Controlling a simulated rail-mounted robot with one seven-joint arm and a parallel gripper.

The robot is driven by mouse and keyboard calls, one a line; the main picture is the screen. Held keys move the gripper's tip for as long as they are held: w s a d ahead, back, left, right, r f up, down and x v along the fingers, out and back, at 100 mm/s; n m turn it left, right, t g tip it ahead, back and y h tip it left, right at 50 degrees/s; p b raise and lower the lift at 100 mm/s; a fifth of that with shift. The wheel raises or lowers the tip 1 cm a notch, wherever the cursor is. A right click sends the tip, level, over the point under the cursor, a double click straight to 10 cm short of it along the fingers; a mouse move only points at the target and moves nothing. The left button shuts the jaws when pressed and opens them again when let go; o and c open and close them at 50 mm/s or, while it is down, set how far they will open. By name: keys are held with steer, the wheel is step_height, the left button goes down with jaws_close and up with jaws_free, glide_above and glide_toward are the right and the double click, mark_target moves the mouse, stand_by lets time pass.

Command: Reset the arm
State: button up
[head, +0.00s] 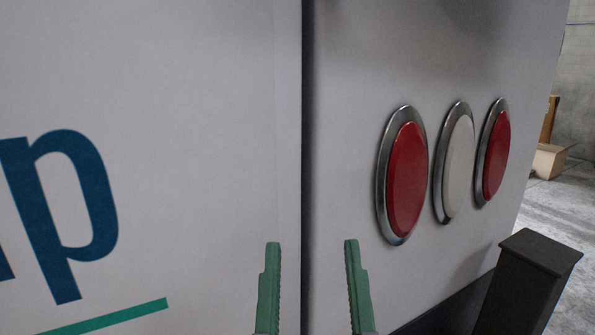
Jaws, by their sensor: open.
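My gripper (311,243) shows at the bottom middle of the head view as two green, ridged fingers. They stand apart with nothing between them. Behind them is a large pale grey panel (210,120) with a dark vertical seam (308,110). The rest of my arm is out of view. How far the fingertips are from the panel is hard to tell.
On the panel's right part are a red round lamp or button (406,180), a white one (458,165) and another red one (494,150). A dark post (530,280) stands at the lower right. Cardboard boxes (549,160) and open floor (562,205) lie beyond.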

steer(key=s+a+r+t+p, duration=0.2)
steer(key=s+r+p, duration=0.1)
steer(key=s+r, duration=0.15)
step_height(320, 180, up, 33)
steer(key=w+p, duration=0.1)
steer(key=p, duration=3.1)
steer(key=shift+r+m+g+y, duration=0.15)
steer(key=shift+m+g+y, duration=0.15)
steer(key=shift+y, duration=0.1)
